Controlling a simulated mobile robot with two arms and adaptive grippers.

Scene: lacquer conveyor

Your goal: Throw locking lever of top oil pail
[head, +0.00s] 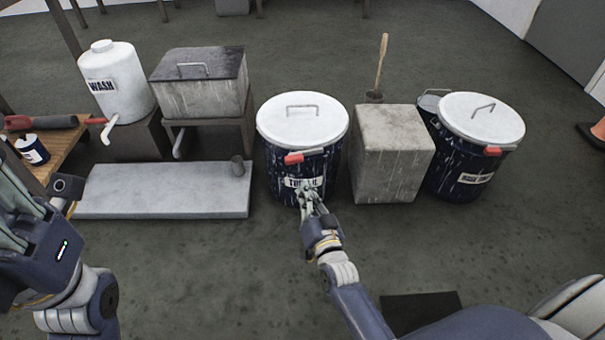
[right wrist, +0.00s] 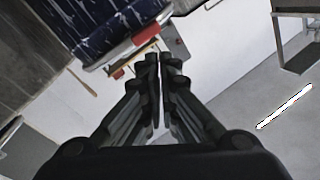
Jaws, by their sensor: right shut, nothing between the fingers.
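A dark blue pail (head: 268,170) with pale streaks and a white lid (head: 302,122) stands upright near the middle of the head view. Its front label is partly hidden by my right gripper. A red lever (head: 305,156) sits at the front just under the lid rim. My right gripper (head: 306,188) is shut and empty, in front of the label and below the lever. My left gripper (head: 20,212) is at the left edge, partly cut off.
A grey block (head: 392,155) stands close right of the pail. Beyond it is a second lidded pail (head: 455,165) with a red lever (head: 492,151). A pale slab (head: 160,190) lies to the left, below a WASH jug (head: 125,85) and a grey box (head: 205,95). The front floor is open.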

